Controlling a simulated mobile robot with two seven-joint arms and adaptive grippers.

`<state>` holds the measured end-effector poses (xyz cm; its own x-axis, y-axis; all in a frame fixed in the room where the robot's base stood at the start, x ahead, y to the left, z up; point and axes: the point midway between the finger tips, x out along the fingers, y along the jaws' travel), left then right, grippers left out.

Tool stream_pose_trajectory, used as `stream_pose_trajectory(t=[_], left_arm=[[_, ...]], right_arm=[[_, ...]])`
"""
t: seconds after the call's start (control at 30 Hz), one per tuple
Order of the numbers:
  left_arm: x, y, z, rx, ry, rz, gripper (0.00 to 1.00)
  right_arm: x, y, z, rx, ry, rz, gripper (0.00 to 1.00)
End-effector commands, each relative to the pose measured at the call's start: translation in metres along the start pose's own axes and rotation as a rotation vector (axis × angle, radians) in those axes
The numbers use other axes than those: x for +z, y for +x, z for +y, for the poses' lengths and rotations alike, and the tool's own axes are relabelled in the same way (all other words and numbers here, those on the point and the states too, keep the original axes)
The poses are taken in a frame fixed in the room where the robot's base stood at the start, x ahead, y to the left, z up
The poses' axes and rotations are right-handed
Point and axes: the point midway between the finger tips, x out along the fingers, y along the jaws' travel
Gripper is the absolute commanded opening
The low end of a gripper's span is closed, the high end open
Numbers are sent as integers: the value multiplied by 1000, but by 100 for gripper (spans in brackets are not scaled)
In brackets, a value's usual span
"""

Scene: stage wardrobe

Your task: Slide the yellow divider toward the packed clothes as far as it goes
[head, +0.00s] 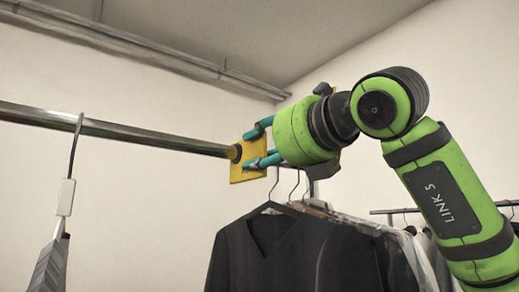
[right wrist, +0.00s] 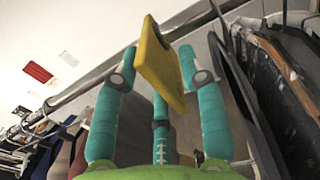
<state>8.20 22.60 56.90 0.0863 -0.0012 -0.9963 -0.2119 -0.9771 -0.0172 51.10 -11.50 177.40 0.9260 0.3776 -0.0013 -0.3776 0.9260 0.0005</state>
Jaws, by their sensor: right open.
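The yellow divider (head: 236,172) is a flat plate on the metal rail (head: 130,132), with a dark ring where the rail meets it. The packed clothes (head: 290,250), dark garments on hangers, hang just right of it in the head view. My right gripper (head: 251,149) is at the divider, its teal fingers reaching it from the right. In the right wrist view the divider (right wrist: 160,65) stands between the spread fingers, close to their tips. The gripper is open; whether any finger touches the plate I cannot tell. My left gripper is out of view.
A single hanger (head: 66,200) with a grey garment hangs on the rail at the left. The rail between it and the divider is bare. Another rack (head: 400,211) with clothes stands behind at the right. Pipes (head: 130,45) run along the ceiling edge.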

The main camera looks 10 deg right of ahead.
Motion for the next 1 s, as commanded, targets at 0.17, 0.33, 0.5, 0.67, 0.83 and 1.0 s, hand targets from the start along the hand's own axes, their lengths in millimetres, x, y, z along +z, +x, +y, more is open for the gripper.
stream_pose_trajectory(t=[0.17,0.33,0.5,0.67,0.83,1.0], left_arm=[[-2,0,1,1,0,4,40],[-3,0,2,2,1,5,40],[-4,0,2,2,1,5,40],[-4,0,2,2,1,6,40],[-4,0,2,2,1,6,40],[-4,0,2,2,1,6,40]], right_arm=[[2,-31,-1,-1,-2,-7,41],[1,-69,-1,-2,-2,-7,41],[1,-98,-1,-3,0,-6,41],[1,-112,-1,-3,-1,-3,41],[0,-116,-1,-3,0,-3,41],[0,-116,0,-2,0,-3,41]])
